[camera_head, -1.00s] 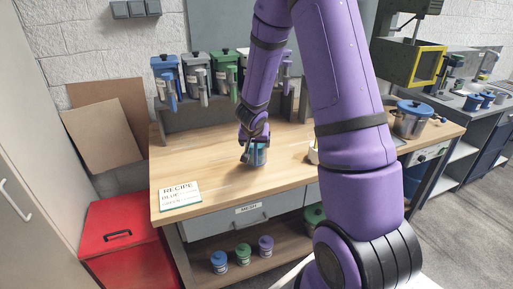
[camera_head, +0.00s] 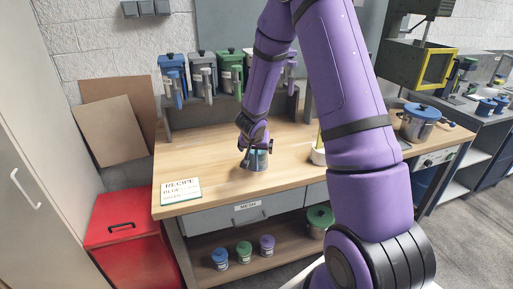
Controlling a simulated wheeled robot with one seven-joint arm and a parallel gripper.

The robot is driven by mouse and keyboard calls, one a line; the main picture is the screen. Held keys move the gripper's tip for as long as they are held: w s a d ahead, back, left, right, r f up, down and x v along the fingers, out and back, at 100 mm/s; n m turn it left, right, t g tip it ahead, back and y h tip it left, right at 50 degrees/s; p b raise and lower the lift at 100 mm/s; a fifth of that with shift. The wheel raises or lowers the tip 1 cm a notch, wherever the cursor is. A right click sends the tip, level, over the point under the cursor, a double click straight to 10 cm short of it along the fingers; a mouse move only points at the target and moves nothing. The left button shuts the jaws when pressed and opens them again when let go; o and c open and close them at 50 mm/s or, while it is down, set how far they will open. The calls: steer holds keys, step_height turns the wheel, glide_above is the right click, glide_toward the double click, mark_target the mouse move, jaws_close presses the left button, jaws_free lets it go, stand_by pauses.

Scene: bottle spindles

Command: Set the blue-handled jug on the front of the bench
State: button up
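A small grey metal jug (camera_head: 257,163) with a teal-blue inside is at the front middle of the wooden bench (camera_head: 225,180). It looks upright, with its base at or very close to the bench top. My gripper (camera_head: 256,150) is at its upper part, pointing down, and seems shut on it. The fingers hide part of the rim, and I cannot make out the handle or its colour. A blue-lidded container with a blue handle (camera_head: 172,72) stands at the left end of the rack behind.
Grey (camera_head: 203,73) and green (camera_head: 231,72) containers stand on the same rack. A recipe card (camera_head: 181,190) lies at the bench's front left. A white bowl (camera_head: 318,155) and a blue-lidded pot (camera_head: 419,124) stand to the right.

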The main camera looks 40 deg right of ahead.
steer(key=s+a+r+n+t+y, duration=0.15)
steer(key=s+a+r, duration=0.35)
steer(key=r, duration=0.5)
steer(key=s+a+r+n+t+y, duration=0.1)
steer(key=s+a+r+n+y, duration=0.2)
steer(key=a+r, duration=0.45)
steer(key=s+a+r+n+t+y, duration=0.2)
steer(key=s+a+r, duration=0.2)
steer(key=r, duration=0.7)
steer(key=s+d+r+n+g+h, duration=0.1)
steer(key=s+r+n+g+h, duration=0.1)
steer(key=s, duration=1.9)
steer(key=shift+s+d+r+g, duration=0.2)
steer(key=shift+r+g, duration=0.3)
steer(key=shift+g, duration=0.55)
